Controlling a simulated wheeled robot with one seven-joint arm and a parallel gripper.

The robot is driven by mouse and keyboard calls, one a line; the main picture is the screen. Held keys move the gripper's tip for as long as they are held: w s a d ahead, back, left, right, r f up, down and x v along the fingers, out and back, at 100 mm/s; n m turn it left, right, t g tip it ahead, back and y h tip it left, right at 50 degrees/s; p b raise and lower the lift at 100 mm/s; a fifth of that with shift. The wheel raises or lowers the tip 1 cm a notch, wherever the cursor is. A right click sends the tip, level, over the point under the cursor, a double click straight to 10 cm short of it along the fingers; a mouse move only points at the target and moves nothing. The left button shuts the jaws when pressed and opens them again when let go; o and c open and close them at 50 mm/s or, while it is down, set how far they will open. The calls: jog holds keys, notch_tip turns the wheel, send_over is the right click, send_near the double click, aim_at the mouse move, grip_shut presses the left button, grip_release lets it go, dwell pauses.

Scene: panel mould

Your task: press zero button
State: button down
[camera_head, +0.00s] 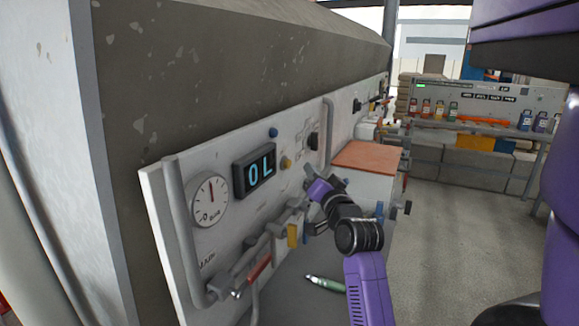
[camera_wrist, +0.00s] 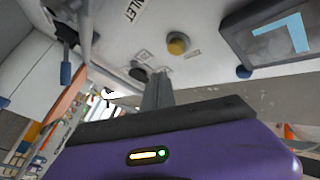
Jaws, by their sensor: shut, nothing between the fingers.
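The white panel (camera_head: 222,240) carries a dark display (camera_head: 254,170) reading "OL" in blue. A blue round button (camera_head: 273,132) sits above and right of the display, and a yellow round button (camera_head: 286,162) sits to its right. I cannot read which one is marked zero. In the wrist view the panel appears upside down, with the yellow button (camera_wrist: 177,43), the blue button (camera_wrist: 243,72) and part of the display (camera_wrist: 280,40). My gripper (camera_head: 318,188) is shut and empty, right of and below the yellow button in the head view. Its fingers (camera_wrist: 157,90) appear apart from both buttons.
A round gauge (camera_head: 210,199) and a grey pipe handle (camera_head: 184,225) are at the panel's left. A yellow-handled valve (camera_head: 292,235) and a red lever (camera_head: 259,268) sit low on it. A dark knob (camera_head: 314,141) is at upper right. A green tool (camera_head: 325,284) lies below.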

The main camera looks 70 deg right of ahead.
jog(key=shift+s+a, duration=0.15)
jog(key=shift+s, duration=0.95)
